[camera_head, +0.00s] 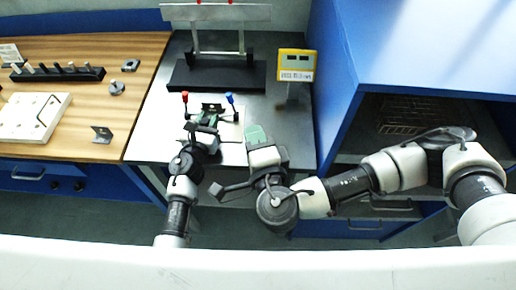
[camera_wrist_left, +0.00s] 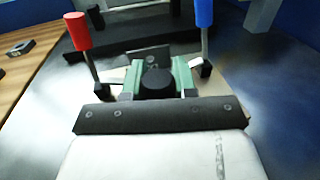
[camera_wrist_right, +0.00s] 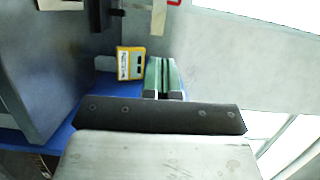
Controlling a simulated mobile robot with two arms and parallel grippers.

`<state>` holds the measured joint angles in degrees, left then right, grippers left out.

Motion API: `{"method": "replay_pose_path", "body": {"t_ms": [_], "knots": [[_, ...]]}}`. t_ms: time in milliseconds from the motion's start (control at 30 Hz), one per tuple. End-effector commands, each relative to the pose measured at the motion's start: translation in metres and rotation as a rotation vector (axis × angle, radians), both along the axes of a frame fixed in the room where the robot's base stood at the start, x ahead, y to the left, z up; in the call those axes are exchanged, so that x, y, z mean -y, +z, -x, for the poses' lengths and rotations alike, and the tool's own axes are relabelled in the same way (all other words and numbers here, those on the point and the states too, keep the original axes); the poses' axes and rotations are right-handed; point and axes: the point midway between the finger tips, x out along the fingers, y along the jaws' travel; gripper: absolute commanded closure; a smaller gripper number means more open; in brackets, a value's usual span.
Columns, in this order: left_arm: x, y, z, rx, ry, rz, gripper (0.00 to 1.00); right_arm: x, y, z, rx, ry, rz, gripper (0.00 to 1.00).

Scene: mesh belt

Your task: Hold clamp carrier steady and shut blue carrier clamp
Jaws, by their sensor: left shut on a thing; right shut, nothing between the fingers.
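The clamp carrier (camera_head: 238,131) is a pale plate on the grey bench, with a dark middle part and two upright handled clamps. The red-tipped clamp (camera_head: 185,97) is on its left and the blue carrier clamp (camera_head: 229,99) on its right. Both handles stand up in the left wrist view, red (camera_wrist_left: 78,32) and blue (camera_wrist_left: 204,14). My left gripper (camera_head: 211,112) is shut on the carrier's middle part, between the two clamps. My right gripper (camera_head: 255,134) is shut and empty, just right of the carrier and nearer me than the blue clamp. Its green fingers (camera_wrist_right: 162,78) lie together.
A metal stand on a black base (camera_head: 218,75) is behind the carrier. A yellow display box (camera_head: 296,66) stands behind right, also in the right wrist view (camera_wrist_right: 131,62). A blue cabinet (camera_head: 334,80) bounds the right. A wooden table (camera_head: 100,110) with parts is left.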

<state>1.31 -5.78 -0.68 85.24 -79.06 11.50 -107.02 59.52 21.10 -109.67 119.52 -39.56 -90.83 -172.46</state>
Motion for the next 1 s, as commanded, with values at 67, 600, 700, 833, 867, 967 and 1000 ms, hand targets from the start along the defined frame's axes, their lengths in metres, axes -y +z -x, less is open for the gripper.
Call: {"method": "replay_pose_path", "body": {"t_ms": [67, 600, 700, 833, 867, 967, 1000], "knots": [[0.000, 0.000, 0.000, -0.001, 0.000, 0.000, 1.00, 0.002, 0.004, 0.016, 0.000, 0.006, -0.001, 1.00], [0.000, 0.000, 0.000, -0.001, 0.000, 0.000, 1.00, 0.008, 0.011, 0.044, 0.001, 0.000, 0.000, 1.00], [0.000, 0.000, 0.000, -0.001, 0.000, 0.000, 0.62, 0.008, 0.011, 0.044, 0.001, 0.000, 0.000, 1.00], [0.000, 0.000, 0.000, 0.000, 0.000, 0.000, 0.43, 0.008, 0.011, 0.044, 0.001, 0.000, 0.000, 1.00], [0.000, 0.000, 0.000, 0.000, 0.000, 0.000, 0.43, 0.008, 0.011, 0.044, 0.001, 0.000, 0.000, 1.00], [0.000, 0.000, 0.000, 0.000, 0.000, 0.000, 0.43, 0.008, 0.010, 0.044, 0.001, 0.000, 0.000, 1.00], [0.000, 0.000, 0.000, 0.000, 0.000, 0.000, 0.43, 0.008, 0.010, 0.044, 0.001, 0.000, 0.000, 1.00]]}}
